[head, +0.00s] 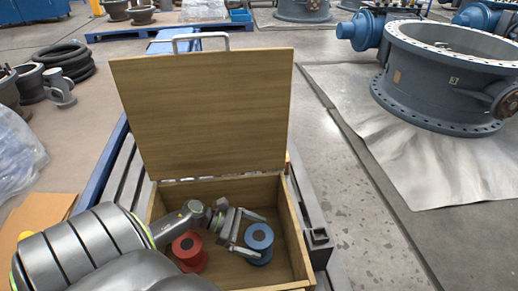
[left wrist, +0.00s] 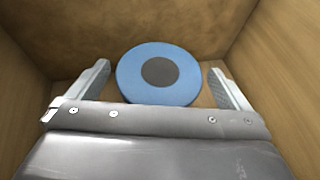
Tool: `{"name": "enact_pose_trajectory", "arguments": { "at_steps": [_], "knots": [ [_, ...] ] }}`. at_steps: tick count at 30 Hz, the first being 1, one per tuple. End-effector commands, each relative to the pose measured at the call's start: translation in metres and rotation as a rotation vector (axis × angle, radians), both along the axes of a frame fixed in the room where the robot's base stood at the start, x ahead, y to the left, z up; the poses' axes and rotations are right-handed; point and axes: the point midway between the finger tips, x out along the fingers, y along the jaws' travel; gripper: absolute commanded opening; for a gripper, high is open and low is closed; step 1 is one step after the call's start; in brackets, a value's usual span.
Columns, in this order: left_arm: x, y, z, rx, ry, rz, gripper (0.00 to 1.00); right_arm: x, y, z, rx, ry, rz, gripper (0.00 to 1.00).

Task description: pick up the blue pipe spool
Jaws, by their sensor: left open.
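The blue pipe spool (head: 259,240) stands upright inside an open wooden box (head: 298,240), near its right side. Its round blue top with a dark centre fills the middle of the left wrist view (left wrist: 160,74). My left gripper (head: 252,233) is open inside the box, with one finger on each side of the spool. In the left wrist view the left gripper's fingers (left wrist: 160,88) are apart, with a gap visible between each finger and the spool. The lower part of the spool is hidden. My right gripper is not in view.
A red spool (head: 188,250) stands in the box left of the blue one, partly behind my arm. The raised wooden lid (head: 205,110) with a metal handle stands at the back. Box walls are close around the gripper. A large grey valve body (head: 440,85) stands at right.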

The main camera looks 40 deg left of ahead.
Motion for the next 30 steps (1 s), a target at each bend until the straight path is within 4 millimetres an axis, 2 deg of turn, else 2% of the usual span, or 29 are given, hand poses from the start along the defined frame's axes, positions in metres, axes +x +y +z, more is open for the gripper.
{"name": "enact_pose_trajectory", "arguments": {
  "at_steps": [2,21,30],
  "knots": [
    [-0.0002,0.0002,0.0001,0.000,0.000,0.000,0.99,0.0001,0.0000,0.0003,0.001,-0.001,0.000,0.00],
    [0.0000,0.0001,0.0011,-0.001,-0.002,-0.001,0.16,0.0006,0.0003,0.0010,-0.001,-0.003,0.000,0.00],
    [-0.0001,0.0003,0.0038,0.000,-0.001,-0.001,0.16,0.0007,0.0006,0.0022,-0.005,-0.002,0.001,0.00]
  ]
}}
